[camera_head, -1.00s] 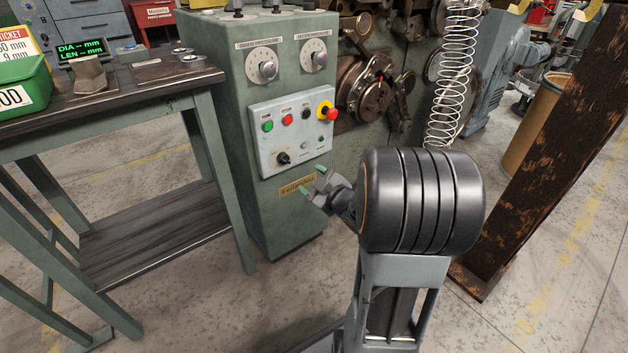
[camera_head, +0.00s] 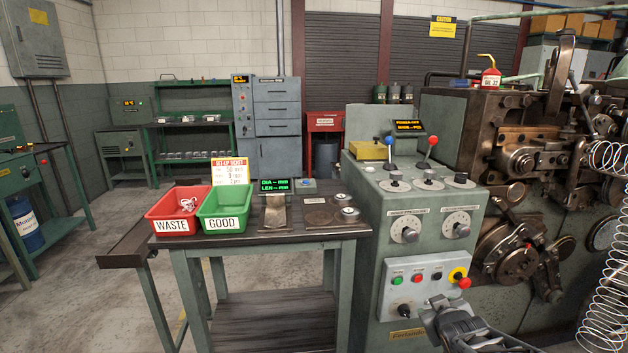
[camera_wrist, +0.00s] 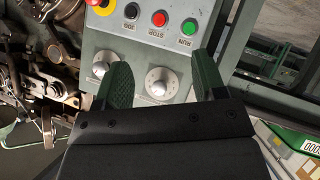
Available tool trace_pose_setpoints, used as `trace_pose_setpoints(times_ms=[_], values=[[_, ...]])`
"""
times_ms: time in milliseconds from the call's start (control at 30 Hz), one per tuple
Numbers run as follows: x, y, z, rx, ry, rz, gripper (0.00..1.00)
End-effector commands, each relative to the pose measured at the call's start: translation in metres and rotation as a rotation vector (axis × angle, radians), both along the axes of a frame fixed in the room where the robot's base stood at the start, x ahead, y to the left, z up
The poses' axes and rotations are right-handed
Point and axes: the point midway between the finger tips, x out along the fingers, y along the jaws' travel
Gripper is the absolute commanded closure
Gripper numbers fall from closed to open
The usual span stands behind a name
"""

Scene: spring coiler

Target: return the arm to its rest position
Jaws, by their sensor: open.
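My gripper (camera_head: 452,318) shows at the bottom right of the head view, in front of the lower part of the green-grey machine cabinet (camera_head: 365,215). In the wrist view my gripper (camera_wrist: 163,75) has its two green fingers spread apart with nothing between them. Behind them are the cabinet's dials (camera_wrist: 160,82) and a row of buttons, including a red one (camera_wrist: 160,18) and a green one (camera_wrist: 189,26). The button panel (camera_head: 410,270) also shows in the head view, just above my gripper. The rest of my arm is mostly out of the head view.
A bench (camera_head: 265,237) left of the cabinet bears a red WASTE bin (camera_head: 172,226) with a pale coil in it, a green GOOD bin (camera_head: 222,225) and a display (camera_head: 273,186). Coiling machinery (camera_head: 515,260) and a hanging spring (camera_head: 605,310) stand right.

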Motion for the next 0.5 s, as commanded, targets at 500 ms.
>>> trace_pose_setpoints(times_ms=[500], values=[[-0.11,0.095,0.182,0.334,0.508,-0.173,0.36]])
